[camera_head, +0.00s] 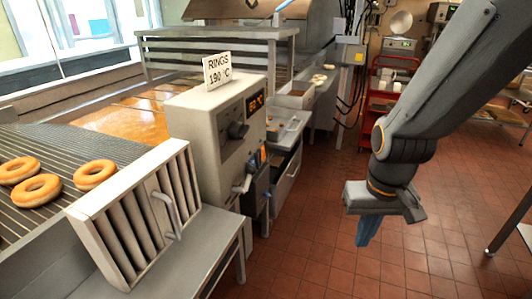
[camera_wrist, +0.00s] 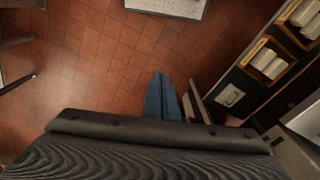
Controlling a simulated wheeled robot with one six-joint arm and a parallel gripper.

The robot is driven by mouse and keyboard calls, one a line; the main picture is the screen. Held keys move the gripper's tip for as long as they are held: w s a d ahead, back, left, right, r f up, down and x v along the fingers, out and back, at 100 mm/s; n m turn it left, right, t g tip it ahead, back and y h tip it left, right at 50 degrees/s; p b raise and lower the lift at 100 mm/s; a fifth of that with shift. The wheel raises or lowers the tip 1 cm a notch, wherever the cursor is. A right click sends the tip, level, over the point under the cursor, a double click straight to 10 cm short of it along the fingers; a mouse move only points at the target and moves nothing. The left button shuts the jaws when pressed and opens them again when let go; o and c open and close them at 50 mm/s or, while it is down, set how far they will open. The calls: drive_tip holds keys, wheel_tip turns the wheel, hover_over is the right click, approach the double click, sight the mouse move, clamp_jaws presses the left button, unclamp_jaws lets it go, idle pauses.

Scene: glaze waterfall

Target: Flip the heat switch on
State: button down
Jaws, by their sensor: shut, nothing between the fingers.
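A light-grey control box (camera_head: 215,140) stands left of centre in the head view. Its dark front panel has a lit orange display (camera_head: 256,102) and a black knob (camera_head: 237,130). A small orange patch (camera_head: 263,152) and a grey lever (camera_head: 243,184) sit lower on the front. I cannot tell which of these small parts is the heat switch, or its position. My gripper (camera_head: 367,233) hangs over open floor, well to the right of the box, pointing down. Its blue fingers, also in the wrist view (camera_wrist: 162,98), are together and hold nothing.
A card reading RINGS 190 °C (camera_head: 217,71) stands on the box. A slatted grey panel with a handle (camera_head: 140,215) and a rack of rings (camera_head: 37,190) lie at left. A red cart (camera_head: 380,95) stands behind. Tiled floor (camera_head: 320,230) between gripper and box is clear.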

sight(263, 153)
drive_tip(key=w+a+r+m+t+y+b, duration=0.1)
drive_tip(key=w+a+r+b, duration=0.2)
drive_tip(key=w, duration=0.5)
drive_tip(key=w+a+r+m+t+y+b, duration=0.1)
drive_tip(key=w+a+r+t+b, duration=0.1)
drive_tip(key=w+a, duration=0.4)
drive_tip(key=w+a+r+t+y+b, duration=0.1)
drive_tip(key=w+a+r+t+b, duration=0.1)
drive_tip(key=w, duration=0.9)
drive_tip(key=a+r+b, duration=0.1)
drive_tip(key=a+r, duration=0.1)
drive_tip(key=a, duration=0.1)
drive_tip(key=shift+w+a+r+m+y+b, duration=0.2)
drive_tip(key=shift+w+a+m+y+b, duration=0.1)
drive_tip(key=shift+w+m+b, duration=0.1)
drive_tip(key=shift+f, duration=0.1)
drive_tip(key=w+a+f+p, duration=0.2)
drive_tip(key=w+a+f, duration=0.4)
drive_tip(key=f, duration=0.2)
drive_tip(key=shift+a+f, duration=0.3)
drive_tip(key=shift+w+a+f, duration=0.1)
